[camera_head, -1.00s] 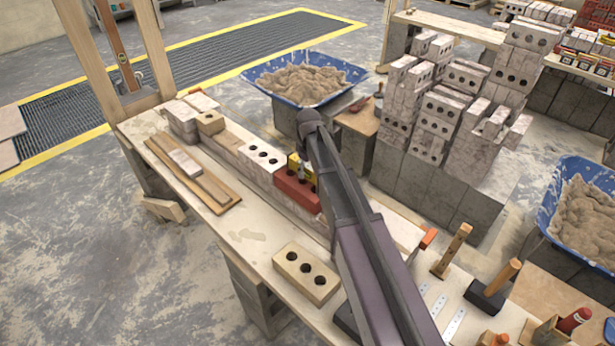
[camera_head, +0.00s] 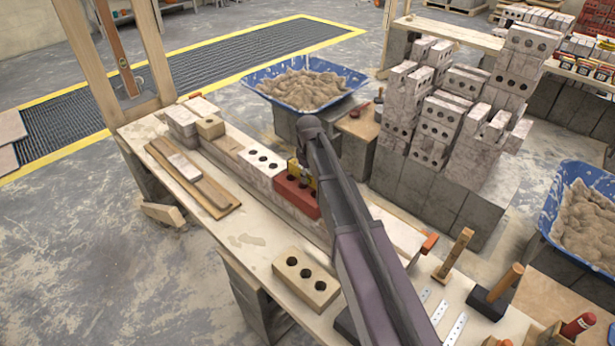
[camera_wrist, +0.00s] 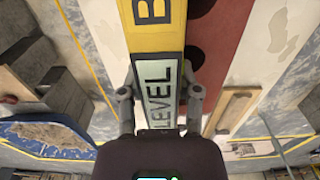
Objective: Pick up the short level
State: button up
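The short level is a yellow bar with a pale panel reading LEVEL (camera_wrist: 160,90) in the wrist view, running up from my gripper to the top edge. In the head view a yellow bit of it (camera_head: 312,183) shows behind the red brick, beside my arm. My gripper (camera_wrist: 160,72) has its fingers spread, one on either side of the level. It looks open; whether a fingertip touches the level I cannot tell. In the head view my arm covers the gripper and most of the level.
The red brick (camera_head: 297,197) stands close by the level, in line with a white holed brick (camera_head: 260,162). A cream brick (camera_head: 306,278) lies at the bench front. A wooden float (camera_head: 193,178) lies left. Hammers (camera_head: 497,290) stand right. A mortar tub (camera_head: 300,88) is behind.

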grip_shut()
jog(key=shift+r, duration=0.2)
notch_tip(320, 180, up, 2)
jog(key=shift+r+p, duration=0.1)
jog(key=shift+p, duration=1.1)
jog(key=shift+r+p, duration=0.8)
jog(key=shift+p, duration=0.05)
jog(key=s+a, duration=0.2)
jog(key=s, duration=1.4)
jog(key=shift+r+p, duration=0.4)
jog(key=shift+p, duration=0.05)
jog(key=shift+r, duration=0.1)
notch_tip(320, 180, up, 6)
jog(key=p, duration=0.6)
jog(key=shift+w+d, duration=0.1)
